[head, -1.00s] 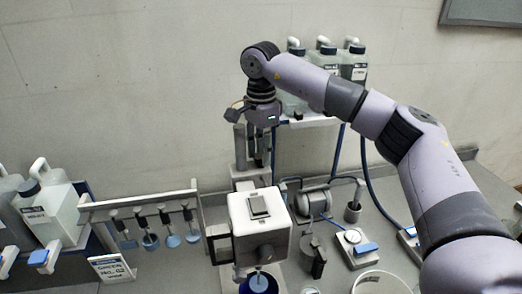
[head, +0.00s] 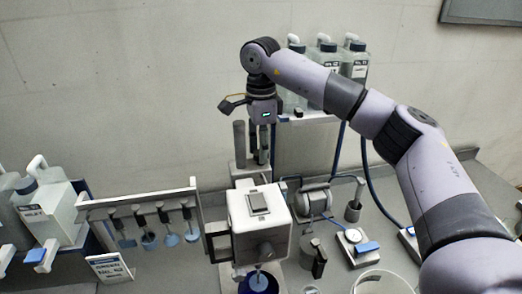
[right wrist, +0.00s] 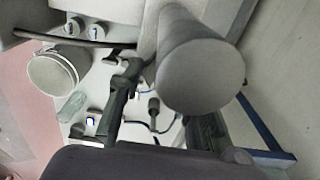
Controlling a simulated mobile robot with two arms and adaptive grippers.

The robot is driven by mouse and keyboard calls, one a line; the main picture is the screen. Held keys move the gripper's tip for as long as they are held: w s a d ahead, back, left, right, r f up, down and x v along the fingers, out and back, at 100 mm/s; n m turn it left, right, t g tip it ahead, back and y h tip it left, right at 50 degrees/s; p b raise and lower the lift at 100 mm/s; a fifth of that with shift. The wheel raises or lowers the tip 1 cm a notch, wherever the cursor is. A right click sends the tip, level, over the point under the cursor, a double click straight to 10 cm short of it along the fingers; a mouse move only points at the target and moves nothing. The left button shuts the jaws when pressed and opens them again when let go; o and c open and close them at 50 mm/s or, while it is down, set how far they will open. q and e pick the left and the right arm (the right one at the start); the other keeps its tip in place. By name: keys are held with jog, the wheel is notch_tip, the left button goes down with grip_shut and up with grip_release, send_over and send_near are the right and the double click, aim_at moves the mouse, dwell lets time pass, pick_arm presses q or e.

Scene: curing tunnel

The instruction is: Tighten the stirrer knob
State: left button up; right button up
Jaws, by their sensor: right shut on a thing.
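The stirrer is a white box-shaped head (head: 257,222) in the lower middle of the head view, with a shaft down into a blue cup (head: 258,282). A grey post (head: 240,145) rises behind it and looms large in the right wrist view (right wrist: 205,75). My right gripper (head: 259,160) points down beside this post, behind the stirrer head. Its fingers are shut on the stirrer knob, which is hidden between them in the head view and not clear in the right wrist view. My left gripper is out of view.
A rack (head: 140,205) of several hanging stirrers stands left of the stirrer. White jugs (head: 50,210) stand farther left. Bottles (head: 325,65) sit on a shelf behind my right arm.

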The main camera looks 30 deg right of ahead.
jog(key=shift+m+b, duration=0.35)
jog(key=shift+m, duration=0.95)
jog(key=o, duration=1.1)
jog(key=shift+o, duration=0.2)
notch_tip(320, 180, up, 12)
